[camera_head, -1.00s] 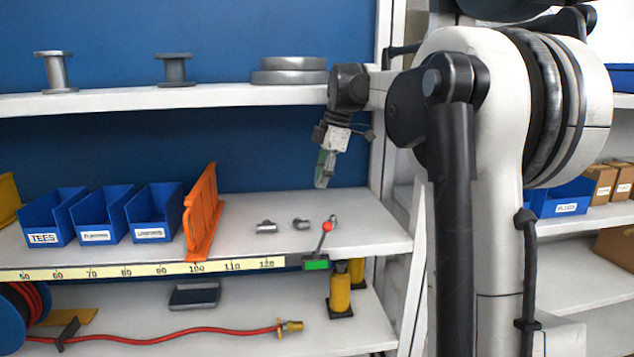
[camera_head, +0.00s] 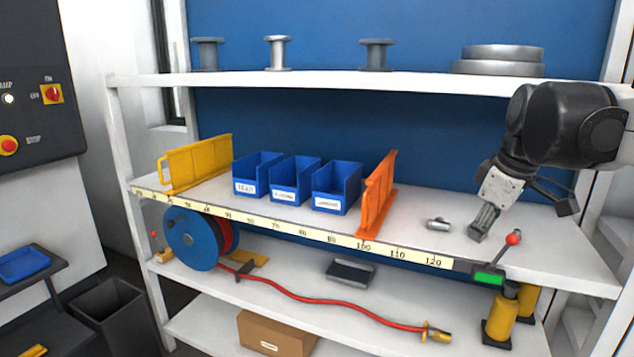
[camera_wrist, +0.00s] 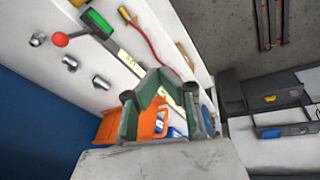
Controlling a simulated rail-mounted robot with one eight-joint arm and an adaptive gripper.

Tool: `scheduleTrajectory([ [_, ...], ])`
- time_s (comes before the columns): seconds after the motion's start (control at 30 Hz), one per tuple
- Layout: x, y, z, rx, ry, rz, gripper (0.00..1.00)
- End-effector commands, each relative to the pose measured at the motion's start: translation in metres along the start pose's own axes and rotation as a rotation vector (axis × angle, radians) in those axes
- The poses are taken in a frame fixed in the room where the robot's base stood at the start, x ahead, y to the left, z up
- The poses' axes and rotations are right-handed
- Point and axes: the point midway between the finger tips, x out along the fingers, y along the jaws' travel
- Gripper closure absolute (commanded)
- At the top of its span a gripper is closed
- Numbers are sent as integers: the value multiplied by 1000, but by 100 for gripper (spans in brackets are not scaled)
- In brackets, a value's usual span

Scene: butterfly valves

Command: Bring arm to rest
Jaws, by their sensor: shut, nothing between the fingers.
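My gripper (camera_head: 480,222) is at the right of the head view, pointing down and slightly left over the right end of the middle shelf (camera_head: 560,243). It is shut with nothing held. A small grey metal fitting (camera_head: 438,223) lies on the shelf just left of the fingertips. A clear gap above the shelf cannot be judged here. In the wrist view my gripper (camera_wrist: 168,92) shows at the middle, with three grey fittings (camera_wrist: 70,63) on the shelf to its upper left. My arm reaches in from the right edge of the head view.
A red-knobbed lever (camera_head: 512,239) stands at the shelf's front edge, close to my gripper. An orange divider (camera_head: 377,196) and blue bins (camera_head: 336,188) stand to the left. The upper shelf (camera_head: 330,84) holds flanged metal pieces. A hose reel (camera_head: 197,239) sits below.

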Motion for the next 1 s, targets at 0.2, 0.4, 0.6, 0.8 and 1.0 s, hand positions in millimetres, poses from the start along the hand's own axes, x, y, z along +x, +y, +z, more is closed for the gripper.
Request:
scheduleTrajectory([
  [0.2, 22, -70, 21, 192, 45, 69, 100],
  [0.4, 48, -128, 46, 374, 108, 118, 100],
  [0.6, 80, -180, 74, 549, 188, 147, 100],
  [0.8, 104, -212, 94, 671, 251, 155, 100],
  [1.0, 112, -220, 100, 714, 272, 155, 100],
])
